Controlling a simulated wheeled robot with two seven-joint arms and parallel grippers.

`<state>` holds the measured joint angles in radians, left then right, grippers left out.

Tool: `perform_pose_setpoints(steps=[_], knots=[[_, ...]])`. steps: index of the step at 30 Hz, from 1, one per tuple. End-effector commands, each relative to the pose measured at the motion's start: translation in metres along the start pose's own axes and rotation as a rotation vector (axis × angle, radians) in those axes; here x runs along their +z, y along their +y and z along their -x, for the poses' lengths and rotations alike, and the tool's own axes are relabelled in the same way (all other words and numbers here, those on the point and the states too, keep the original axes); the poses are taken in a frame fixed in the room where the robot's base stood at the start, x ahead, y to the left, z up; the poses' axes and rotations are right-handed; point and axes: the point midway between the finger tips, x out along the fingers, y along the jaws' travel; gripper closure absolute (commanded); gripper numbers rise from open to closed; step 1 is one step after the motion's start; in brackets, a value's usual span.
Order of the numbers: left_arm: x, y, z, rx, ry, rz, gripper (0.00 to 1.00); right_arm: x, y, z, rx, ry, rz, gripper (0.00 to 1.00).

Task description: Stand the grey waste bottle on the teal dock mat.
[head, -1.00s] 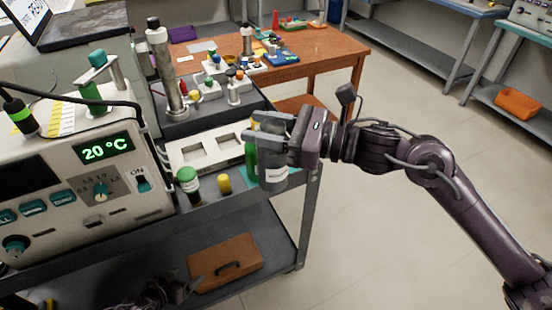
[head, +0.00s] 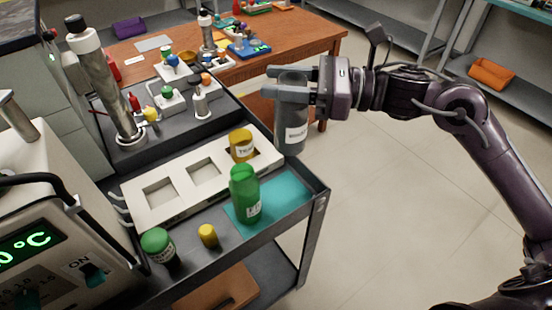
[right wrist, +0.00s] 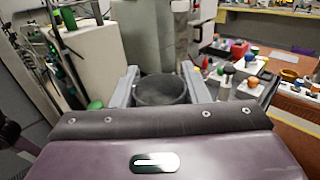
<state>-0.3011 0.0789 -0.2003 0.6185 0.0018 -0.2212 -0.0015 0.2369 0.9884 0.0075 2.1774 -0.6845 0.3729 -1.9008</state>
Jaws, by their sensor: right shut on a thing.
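The grey waste bottle (head: 291,135) is upright in my right gripper (head: 278,82), whose fingers are shut around its upper part. In the head view it appears above and behind the teal dock mat (head: 288,194), by the trolley's far right corner, clear of the mat. In the right wrist view the bottle's dark round top (right wrist: 162,90) shows between the fingers. The mat lies flat at the right end of the trolley top. A green labelled bottle (head: 245,195) stands at the mat's left edge and hides part of it. My left gripper is not in view.
A green-capped bottle (head: 158,246) and a small yellow item (head: 208,236) stand in front. The mat's right part is bare; the trolley has a raised rim (head: 318,200).

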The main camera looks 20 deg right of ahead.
Motion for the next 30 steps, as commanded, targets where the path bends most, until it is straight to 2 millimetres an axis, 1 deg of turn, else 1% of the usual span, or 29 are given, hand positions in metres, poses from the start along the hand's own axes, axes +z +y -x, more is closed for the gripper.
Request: perform_pose_setpoints(steps=[1, 6, 9, 12, 17, 25, 27, 30], knots=[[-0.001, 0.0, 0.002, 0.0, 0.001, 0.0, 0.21, -0.015, 0.0, 0.0, -0.001, 0.0, -0.011, 0.94], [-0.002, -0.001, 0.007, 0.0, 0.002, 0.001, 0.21, -0.06, -0.001, 0.0, -0.002, -0.001, -0.009, 0.94], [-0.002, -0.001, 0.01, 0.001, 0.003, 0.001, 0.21, -0.083, -0.001, 0.0, -0.003, -0.002, -0.007, 0.94], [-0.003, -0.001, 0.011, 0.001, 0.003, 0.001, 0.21, -0.1, 0.0, 0.0, -0.001, -0.003, -0.004, 0.94], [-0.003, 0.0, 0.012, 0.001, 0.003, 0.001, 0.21, -0.113, -0.001, 0.0, -0.001, -0.003, 0.001, 0.94], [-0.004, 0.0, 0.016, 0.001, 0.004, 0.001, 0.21, -0.149, -0.001, -0.001, -0.002, -0.003, -0.002, 0.94], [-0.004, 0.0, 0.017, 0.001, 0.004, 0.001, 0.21, -0.154, -0.001, -0.001, -0.002, -0.003, 0.0, 0.94], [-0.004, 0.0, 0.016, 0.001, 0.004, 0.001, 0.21, -0.155, 0.0, -0.001, -0.001, -0.003, 0.002, 0.94]])
